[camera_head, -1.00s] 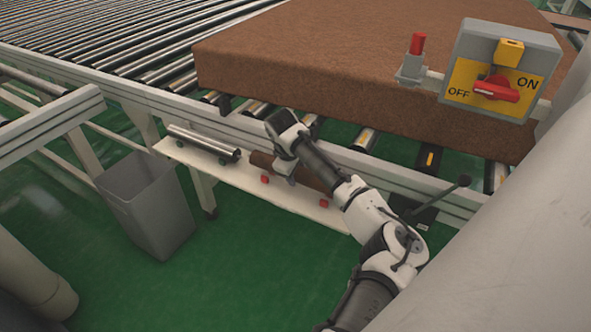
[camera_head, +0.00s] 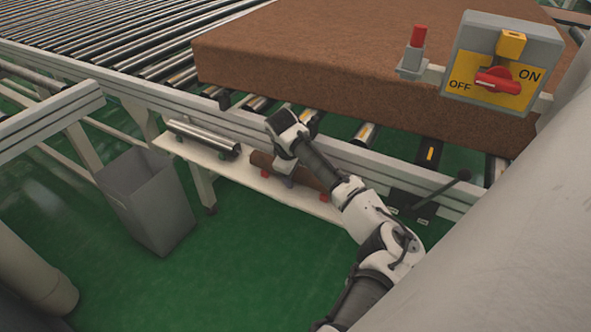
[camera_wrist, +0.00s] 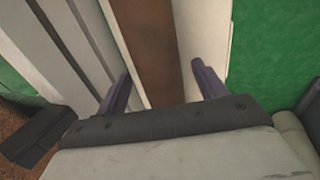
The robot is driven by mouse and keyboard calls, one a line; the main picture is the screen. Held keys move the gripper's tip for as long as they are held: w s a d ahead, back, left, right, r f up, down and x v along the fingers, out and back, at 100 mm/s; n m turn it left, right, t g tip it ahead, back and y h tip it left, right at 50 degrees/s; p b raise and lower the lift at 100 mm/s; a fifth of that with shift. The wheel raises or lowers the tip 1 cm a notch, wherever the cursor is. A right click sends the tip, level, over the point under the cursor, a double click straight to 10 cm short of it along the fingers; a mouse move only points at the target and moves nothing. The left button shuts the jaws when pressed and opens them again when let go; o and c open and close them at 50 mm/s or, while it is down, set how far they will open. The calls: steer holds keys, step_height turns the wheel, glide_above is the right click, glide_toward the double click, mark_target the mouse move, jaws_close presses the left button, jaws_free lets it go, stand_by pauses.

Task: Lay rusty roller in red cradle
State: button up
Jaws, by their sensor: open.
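The rusty roller (camera_head: 315,176) is a brown cylinder lying lengthwise on the white shelf below the conveyor. Red cradle supports (camera_head: 265,174) show at its front side, near both ends; it appears to rest in them. My gripper (camera_head: 287,172) is over the roller's middle, pointing down. In the wrist view the rusty roller (camera_wrist: 150,50) runs between the two open fingers of my gripper (camera_wrist: 162,84), with a gap on each side. The fingers do not grip it. My gripper and arm hide part of the roller in the head view.
A shiny steel roller (camera_head: 205,138) lies on dark supports at the left of the white shelf (camera_head: 242,174). The conveyor frame runs just behind. A brown mattress (camera_head: 340,55) lies above on the conveyor. A grey bin (camera_head: 150,200) and a switch box (camera_head: 500,65) stand nearby.

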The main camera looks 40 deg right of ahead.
steer(key=v, duration=1.4)
steer(key=shift+b, duration=0.45)
